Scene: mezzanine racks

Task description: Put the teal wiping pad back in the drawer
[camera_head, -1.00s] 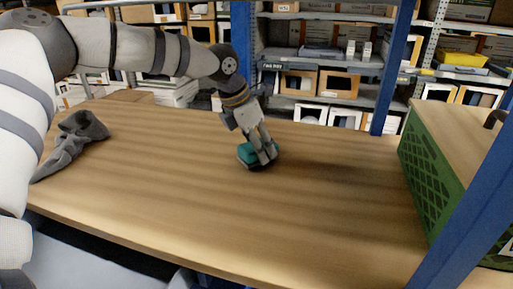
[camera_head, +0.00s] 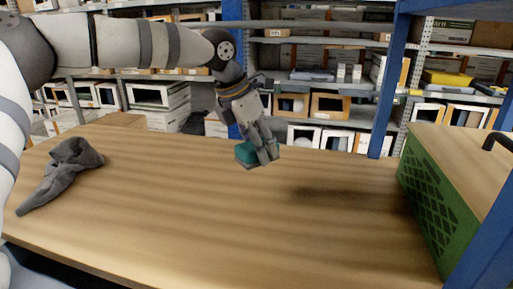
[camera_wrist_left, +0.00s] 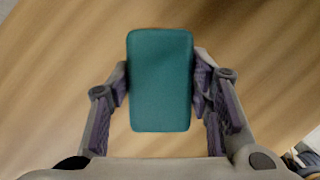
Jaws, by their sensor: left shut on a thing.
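The teal wiping pad (camera_head: 246,153) is held by my left gripper (camera_head: 262,155) over the middle of the wooden worktop. In the left wrist view the pad (camera_wrist_left: 161,80) is a rounded teal rectangle, with one finger of my left gripper (camera_wrist_left: 161,88) against each long side. The pad appears raised above the wood. A green box with a perforated side (camera_head: 432,195) and a wooden top stands on the right of the worktop. I cannot tell from here whether it holds the drawer; no open drawer shows. My right gripper is not in view.
A crumpled grey cloth (camera_head: 62,172) lies on the left of the worktop (camera_head: 220,220). A blue post (camera_head: 393,80) stands behind, and another crosses the right front corner. Shelves with boxes fill the background. The worktop between cloth and green box is clear.

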